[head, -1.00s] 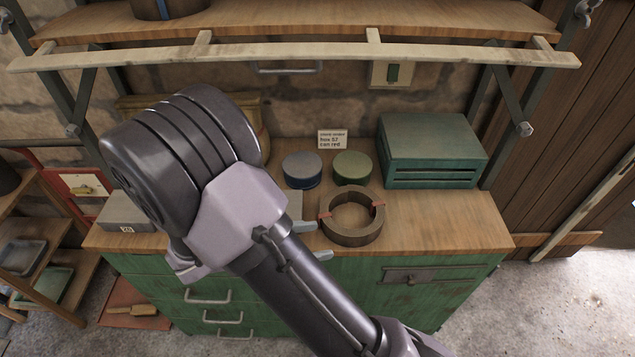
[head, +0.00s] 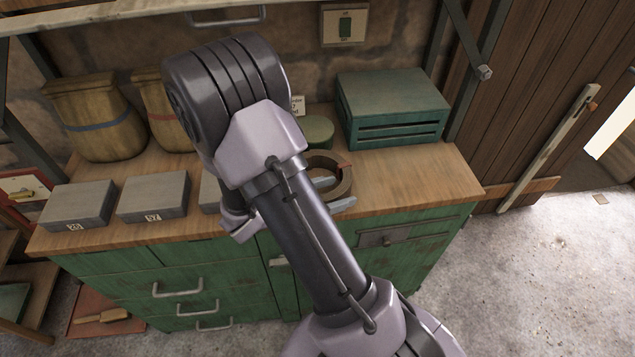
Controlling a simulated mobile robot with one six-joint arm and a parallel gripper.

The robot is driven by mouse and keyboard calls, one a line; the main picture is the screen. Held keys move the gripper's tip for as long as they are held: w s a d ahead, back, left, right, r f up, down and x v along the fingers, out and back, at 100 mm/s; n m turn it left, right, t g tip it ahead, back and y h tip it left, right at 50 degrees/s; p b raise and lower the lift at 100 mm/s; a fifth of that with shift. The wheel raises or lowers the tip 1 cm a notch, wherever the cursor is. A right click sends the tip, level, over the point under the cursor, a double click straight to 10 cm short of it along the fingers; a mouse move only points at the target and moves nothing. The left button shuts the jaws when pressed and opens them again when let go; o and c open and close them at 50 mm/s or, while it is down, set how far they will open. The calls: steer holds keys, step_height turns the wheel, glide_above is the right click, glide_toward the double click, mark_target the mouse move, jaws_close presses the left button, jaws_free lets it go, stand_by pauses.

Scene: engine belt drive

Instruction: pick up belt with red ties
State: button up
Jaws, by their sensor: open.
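The belt with red ties (head: 346,178) is a thick brown ring lying on the wooden top of the green cabinet. A red tie shows on its right side. My arm hides its left part. My gripper (head: 335,194) has two pale grey fingers, parted, that show past the right side of my arm. In the picture they overlap the front and inside of the ring. I cannot tell whether they touch the belt or how high they are above it. Nothing is seen held in them.
A green slatted box (head: 392,108) stands behind the belt to the right, and a green round can (head: 317,129) is close behind it. Grey boxes (head: 153,197) and sacks (head: 95,115) are on the left. The right end of the worktop (head: 425,178) is clear.

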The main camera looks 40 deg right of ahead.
jaws_close()
stand_by(0.3)
